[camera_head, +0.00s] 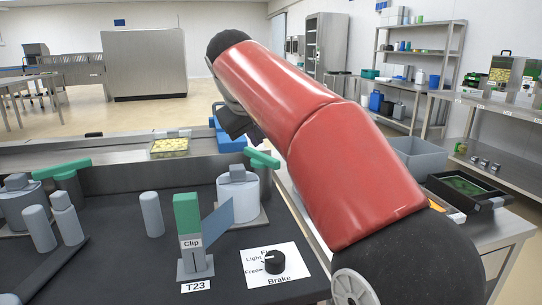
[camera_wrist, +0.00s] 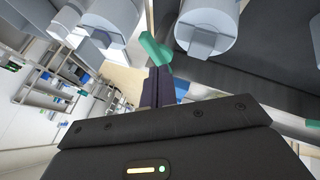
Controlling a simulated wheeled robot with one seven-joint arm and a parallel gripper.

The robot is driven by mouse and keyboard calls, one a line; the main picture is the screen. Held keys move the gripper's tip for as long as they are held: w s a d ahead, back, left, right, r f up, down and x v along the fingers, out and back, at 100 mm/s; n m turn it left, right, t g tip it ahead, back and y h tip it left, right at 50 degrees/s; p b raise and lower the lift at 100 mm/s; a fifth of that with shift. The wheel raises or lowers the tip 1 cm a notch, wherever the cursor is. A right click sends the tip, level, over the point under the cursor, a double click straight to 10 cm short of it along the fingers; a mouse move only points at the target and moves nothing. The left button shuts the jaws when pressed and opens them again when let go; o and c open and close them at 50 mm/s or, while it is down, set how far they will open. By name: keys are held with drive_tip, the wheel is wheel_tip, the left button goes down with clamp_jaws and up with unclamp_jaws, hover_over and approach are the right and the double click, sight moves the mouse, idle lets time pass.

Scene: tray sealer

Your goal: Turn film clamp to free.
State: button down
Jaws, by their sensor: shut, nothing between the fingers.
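No part is labelled film clamp. A black knob (camera_head: 274,262) sits on a white plate marked Brake, with Free and Light at its left; its exact setting is too small to tell. Left of it stands a green-topped upright lever (camera_head: 187,212) labelled Clip. A green handle (camera_head: 262,160) sits on a grey post beside a white roll (camera_head: 238,197). My gripper (camera_head: 236,124) is above and left of this handle, partly hidden by my arm. In the wrist view its dark shut fingers (camera_wrist: 158,88) point towards a green handle (camera_wrist: 155,48); contact cannot be told.
A second green handle (camera_head: 62,168) and several grey posts stand at the left. A tray of yellow food (camera_head: 169,147) lies on the conveyor behind. A grey bin (camera_head: 417,158) and a dark tray (camera_head: 468,187) are on the right bench.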

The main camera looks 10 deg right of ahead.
sight(272, 160)
drive_tip(key=b+x, duration=0.1)
drive_tip(key=x, duration=0.8)
drive_tip(key=shift+w+d+f, duration=0.1)
drive_tip(key=shift+w+f, duration=0.15)
drive_tip(key=shift+d+r+n+y, duration=0.1)
drive_tip(key=shift+d+n+y, duration=0.1)
drive_tip(key=shift+n+y, duration=0.15)
drive_tip(key=shift+d+r+n+p, duration=0.15)
drive_tip(key=shift+d+n+p, duration=0.2)
drive_tip(key=shift+d+p, duration=0.5)
drive_tip(key=shift+d, duration=0.1)
